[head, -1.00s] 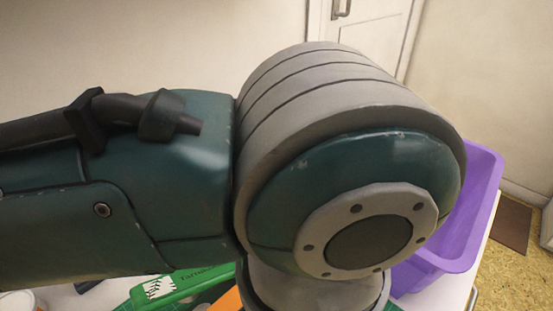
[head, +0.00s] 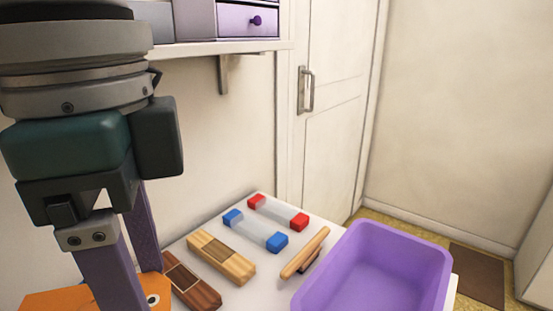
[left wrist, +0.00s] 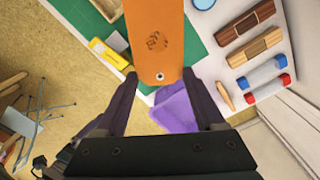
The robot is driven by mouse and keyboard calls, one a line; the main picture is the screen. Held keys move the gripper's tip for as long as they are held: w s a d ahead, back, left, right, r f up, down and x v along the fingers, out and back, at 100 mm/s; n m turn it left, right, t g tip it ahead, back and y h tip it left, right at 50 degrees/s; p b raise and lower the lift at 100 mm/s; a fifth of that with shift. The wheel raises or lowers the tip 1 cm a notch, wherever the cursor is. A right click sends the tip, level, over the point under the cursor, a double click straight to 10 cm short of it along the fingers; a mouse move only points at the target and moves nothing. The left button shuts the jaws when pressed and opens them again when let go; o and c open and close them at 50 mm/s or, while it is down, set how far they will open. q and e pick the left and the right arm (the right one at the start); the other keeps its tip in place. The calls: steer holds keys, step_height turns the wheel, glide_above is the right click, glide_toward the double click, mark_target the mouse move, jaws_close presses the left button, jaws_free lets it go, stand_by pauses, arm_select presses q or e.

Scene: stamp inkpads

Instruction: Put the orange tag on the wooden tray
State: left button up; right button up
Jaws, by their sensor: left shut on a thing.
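My left gripper (head: 130,278) hangs down at the left of the head view, with its purple fingers at the orange tag. The orange tag (head: 60,300) is cut off by the bottom edge there; its metal eyelet shows beside the fingers. In the left wrist view the tag (left wrist: 157,40) sticks out away from the gripper (left wrist: 160,78), held between the two fingers near its eyelet end. It has a dark print on its face. My right gripper is not in view.
A dark wooden block (head: 192,287) and a light wooden block (head: 222,258) lie on the white table. Beyond them are a blue-ended bar (head: 256,230), a red-ended bar (head: 278,212) and a wooden-handled tool (head: 304,254). A purple bin (head: 375,275) stands right. A green mat (left wrist: 85,15) lies under the tag.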

arm_select(q)
steer(key=w+a+r+n+p, duration=0.1)
steer(key=a+r+n+p, duration=0.25)
steer(key=r+n, duration=0.45)
steer(key=w+a+r+n+p, duration=0.1)
steer(key=a+r+n+p, duration=0.25)
steer(key=r+n, duration=0.45)
steer(key=s+r+m+p, duration=0.1)
steer(key=s+r+p, duration=0.1)
steer(key=r+p, duration=1.6)
steer(key=s+r+p, duration=0.3)
steer(key=r+p, duration=1.6)
steer(key=shift+s+a+m, duration=0.3)
steer(key=shift+a+m, duration=0.1)
steer(key=shift+f, duration=0.15)
